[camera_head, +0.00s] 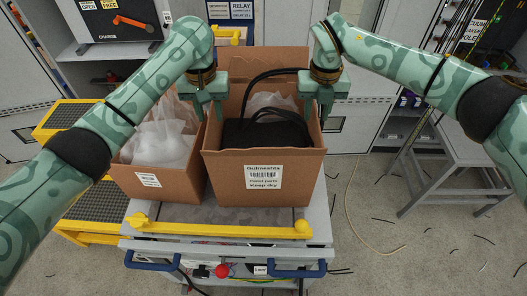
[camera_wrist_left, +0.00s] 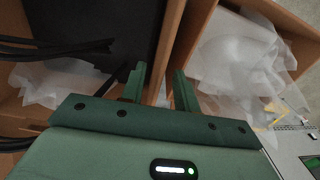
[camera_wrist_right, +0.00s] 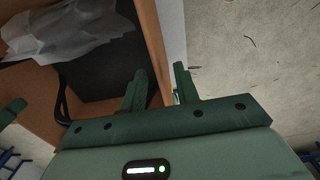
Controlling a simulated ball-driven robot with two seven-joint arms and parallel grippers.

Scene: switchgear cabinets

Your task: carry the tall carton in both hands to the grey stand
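The tall carton (camera_head: 225,180) is open-topped brown cardboard with a white "Keep dry" label, standing upright on the grey cart. A black item with cables and clear wrap lie inside it. My left gripper (camera_head: 208,112) is at its left wall; in the left wrist view (camera_wrist_left: 160,85) the fingers are apart with the wall's rim between them. My right gripper (camera_head: 325,115) is at its right wall; in the right wrist view (camera_wrist_right: 160,80) its fingers are apart, with the rim between them. Neither visibly clamps the cardboard. The grey stand (camera_head: 455,145) is at the right.
A lower carton (camera_head: 145,180) with clear wrap stands close on the left. The cart has a yellow front rail (camera_head: 220,229), blue handles and a red button (camera_head: 222,270). Loose cables lie on the floor between cart and stand. Cabinets stand behind.

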